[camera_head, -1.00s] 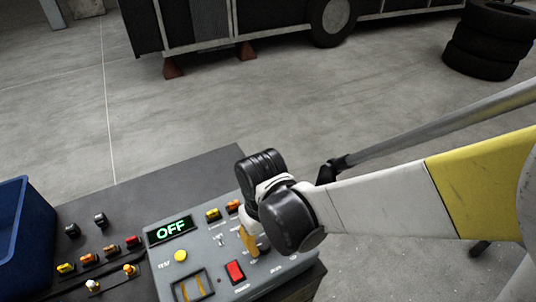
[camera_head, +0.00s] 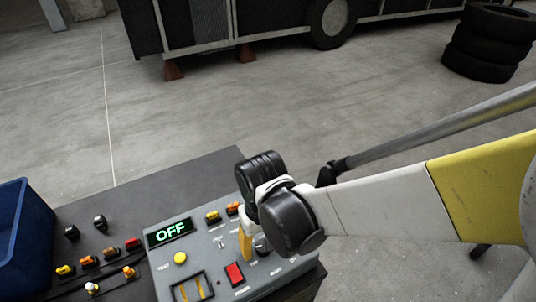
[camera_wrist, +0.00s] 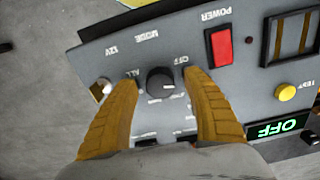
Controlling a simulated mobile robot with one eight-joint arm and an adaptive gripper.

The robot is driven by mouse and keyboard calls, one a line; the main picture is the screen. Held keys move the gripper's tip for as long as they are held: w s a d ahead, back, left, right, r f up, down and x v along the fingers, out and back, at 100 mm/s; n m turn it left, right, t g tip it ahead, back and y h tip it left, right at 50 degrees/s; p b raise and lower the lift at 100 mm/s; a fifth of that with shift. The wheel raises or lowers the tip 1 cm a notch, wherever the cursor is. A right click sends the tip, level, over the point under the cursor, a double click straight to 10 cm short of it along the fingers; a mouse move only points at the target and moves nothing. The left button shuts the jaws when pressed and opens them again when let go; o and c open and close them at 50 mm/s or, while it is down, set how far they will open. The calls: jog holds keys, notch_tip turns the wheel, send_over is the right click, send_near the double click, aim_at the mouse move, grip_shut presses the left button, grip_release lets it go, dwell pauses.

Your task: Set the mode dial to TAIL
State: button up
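The mode dial (camera_wrist: 161,82) is a round black knob with a pale pointer line, on the grey control panel (camera_wrist: 160,45) in the wrist view. The panel is seen upside down there. "MODE", "OFF" and "ALL" can be read around the dial; the other labels are too small or hidden. My gripper (camera_wrist: 162,79) is open, one tan finger on each side of the dial, with a visible gap on both sides. In the head view the dial (camera_head: 262,245) shows beside a finger of my gripper (camera_head: 246,244). The display (camera_head: 170,232) reads OFF.
A red power switch (camera_head: 234,273), yellow test button (camera_head: 180,258) and small toggle (camera_wrist: 101,89) are on the panel. Several coloured connectors (camera_head: 88,260) lie on the dark bench (camera_head: 150,185). A blue bin (camera_head: 25,235) stands at the left.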

aim_at(263, 245)
notch_tip(263, 245, up, 12)
dwell(0.7)
